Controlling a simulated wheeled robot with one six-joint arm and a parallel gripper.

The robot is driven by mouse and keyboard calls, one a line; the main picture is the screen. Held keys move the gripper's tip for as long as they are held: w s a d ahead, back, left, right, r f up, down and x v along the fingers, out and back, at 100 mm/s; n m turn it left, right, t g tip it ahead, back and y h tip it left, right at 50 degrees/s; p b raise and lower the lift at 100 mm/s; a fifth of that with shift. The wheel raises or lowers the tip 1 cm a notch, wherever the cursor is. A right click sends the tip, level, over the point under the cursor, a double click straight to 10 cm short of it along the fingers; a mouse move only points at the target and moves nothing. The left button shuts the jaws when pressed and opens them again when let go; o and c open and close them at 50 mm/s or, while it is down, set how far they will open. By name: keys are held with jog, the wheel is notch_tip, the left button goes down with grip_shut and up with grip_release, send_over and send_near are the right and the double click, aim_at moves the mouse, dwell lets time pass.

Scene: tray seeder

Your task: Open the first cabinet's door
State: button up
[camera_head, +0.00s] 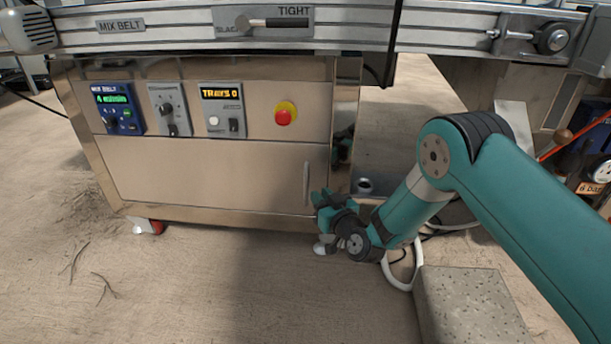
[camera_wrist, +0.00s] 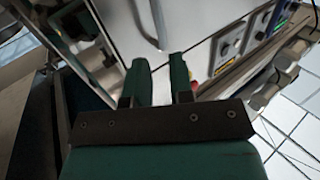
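The cabinet door (camera_head: 215,172) is a plain beige-metal panel below the controls, and it looks shut. Its upright bar handle (camera_head: 306,184) is near the door's right edge. In the wrist view the handle (camera_wrist: 155,22) lies just beyond the fingertips, roughly in line with the gap between them. My gripper (camera_head: 320,197) is just right of the handle's lower part in the head view. In the wrist view my gripper (camera_wrist: 158,62) has its two green fingers apart with nothing between them. I cannot tell whether a finger touches the handle.
Above the door are control boxes (camera_head: 168,108) and a red stop button (camera_head: 286,113). A conveyor rail (camera_head: 190,28) runs overhead. A speckled grey block (camera_head: 468,305) and a white hose (camera_head: 393,275) are on the floor right of the gripper. The floor before the door is clear.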

aim_at(307, 181)
jog(key=b+x, duration=0.3)
jog(key=x, duration=0.4)
jog(key=shift+w+a+f, duration=0.2)
jog(key=shift+w, duration=0.15)
jog(key=shift+w+a+r+b, duration=0.15)
jog(key=shift+w+a+b, duration=0.15)
jog(key=shift+w, duration=0.1)
grip_shut()
